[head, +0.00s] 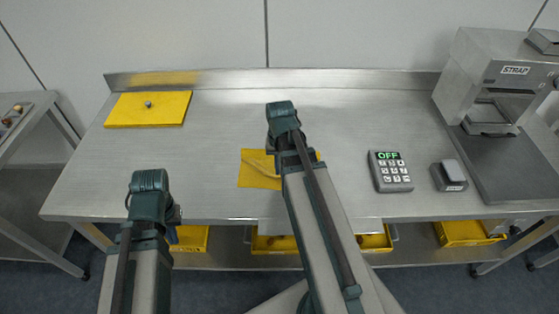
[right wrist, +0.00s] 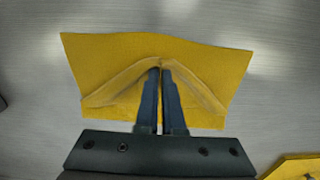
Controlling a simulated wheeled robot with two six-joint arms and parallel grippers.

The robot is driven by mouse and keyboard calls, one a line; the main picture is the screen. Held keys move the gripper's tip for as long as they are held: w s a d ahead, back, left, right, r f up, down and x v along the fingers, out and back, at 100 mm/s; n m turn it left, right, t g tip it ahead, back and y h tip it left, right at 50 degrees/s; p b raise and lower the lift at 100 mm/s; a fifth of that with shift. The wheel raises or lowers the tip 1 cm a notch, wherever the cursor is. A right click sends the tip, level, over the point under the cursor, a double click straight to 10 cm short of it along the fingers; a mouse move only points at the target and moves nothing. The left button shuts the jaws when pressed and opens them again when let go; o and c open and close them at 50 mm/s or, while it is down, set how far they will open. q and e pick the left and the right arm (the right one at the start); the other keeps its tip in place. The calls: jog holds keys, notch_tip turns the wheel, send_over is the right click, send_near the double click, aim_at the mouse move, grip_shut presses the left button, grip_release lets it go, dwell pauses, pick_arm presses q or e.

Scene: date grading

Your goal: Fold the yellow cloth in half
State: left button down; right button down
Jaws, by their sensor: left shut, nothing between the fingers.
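The yellow cloth (head: 257,170) lies on the steel table in the middle, partly hidden by my right arm. In the right wrist view the cloth (right wrist: 150,48) is flat in its upper part, with a raised, bent strip peaking at the fingertips. My right gripper (right wrist: 160,72) is shut on the cloth at that peak; in the head view its fingers are hidden behind my arm. My left gripper (head: 172,234) is by the table's front edge at the left, away from the cloth. It is shut and empty, its fingers mostly hidden.
A yellow board (head: 120,108) with a small knob lies at the back left. A keypad reading OFF (head: 389,171), a small grey block (head: 449,175) and a STRAP machine (head: 490,75) stand at the right. Yellow crates (head: 192,239) sit below. The table left of the cloth is clear.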

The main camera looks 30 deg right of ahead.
jog(key=shift+s+a+f+b, duration=0.2)
jog(key=shift+s+f+b, duration=0.15)
jog(key=shift+f, duration=0.15)
jog(key=shift+s+a+f+b, duration=0.2)
jog(key=shift+s+f, duration=0.1)
jog(key=shift+f, duration=0.15)
grip_release()
dwell(0.3)
